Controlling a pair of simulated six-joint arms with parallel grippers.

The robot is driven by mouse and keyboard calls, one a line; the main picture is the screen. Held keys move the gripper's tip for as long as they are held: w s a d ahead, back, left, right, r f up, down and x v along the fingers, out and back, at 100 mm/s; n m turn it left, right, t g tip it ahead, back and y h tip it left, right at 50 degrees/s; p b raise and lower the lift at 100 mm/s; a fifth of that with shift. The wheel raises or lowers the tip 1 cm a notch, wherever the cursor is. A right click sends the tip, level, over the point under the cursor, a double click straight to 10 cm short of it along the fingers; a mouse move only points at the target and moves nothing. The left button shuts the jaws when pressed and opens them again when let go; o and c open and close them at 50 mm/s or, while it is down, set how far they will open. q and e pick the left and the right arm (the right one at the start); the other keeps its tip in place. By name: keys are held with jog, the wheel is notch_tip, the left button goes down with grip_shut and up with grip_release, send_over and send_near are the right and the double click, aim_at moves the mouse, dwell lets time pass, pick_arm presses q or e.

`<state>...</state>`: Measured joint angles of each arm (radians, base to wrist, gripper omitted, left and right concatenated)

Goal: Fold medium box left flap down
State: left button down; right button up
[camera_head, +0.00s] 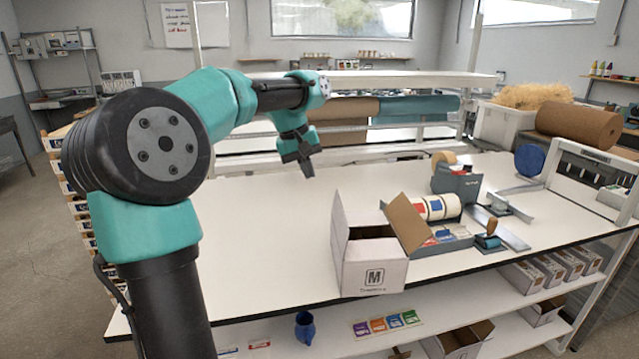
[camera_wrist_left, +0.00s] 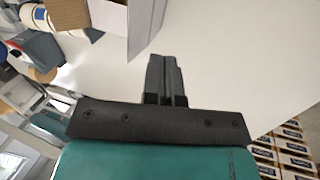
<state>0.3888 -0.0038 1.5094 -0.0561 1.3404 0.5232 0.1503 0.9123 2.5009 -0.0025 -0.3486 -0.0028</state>
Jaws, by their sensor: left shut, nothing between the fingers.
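The medium box (camera_head: 374,275), white outside with a black M on its front, stands on the white table in the head view. Its left flap (camera_head: 339,228) stands upright on the left side. A brown-faced flap (camera_head: 406,223) leans up and outward on the right side. My left gripper (camera_head: 302,168) hangs above the table, behind and to the left of the box, apart from it. In the left wrist view my left gripper (camera_wrist_left: 167,65) is shut and empty, and part of the box (camera_wrist_left: 146,22) shows at the top. My right gripper is not in view.
A tape dispenser (camera_head: 456,184), label rolls (camera_head: 437,207) and a stamp (camera_head: 489,238) stand close to the right of the box. A shelf (camera_head: 300,75) runs along the back. The table left of the box is clear.

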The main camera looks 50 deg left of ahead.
pick_arm(q)
send_near(340, 217)
notch_tip(340, 217, down, 4)
jog(key=s+a, duration=0.1)
jog(key=s, duration=0.1)
jog(key=shift+w+d+f, duration=0.15)
jog(key=shift+w+d, duration=0.15)
jog(key=shift+w, duration=0.25)
jog(key=shift+w+d+f, duration=0.2)
jog(key=shift+w+d, duration=0.1)
jog(key=shift+w, duration=0.3)
jog(key=shift+w+d+f, duration=0.15)
jog(key=shift+w+d, duration=0.15)
jog(key=shift+w, duration=0.25)
jog(key=shift+w, duration=0.1)
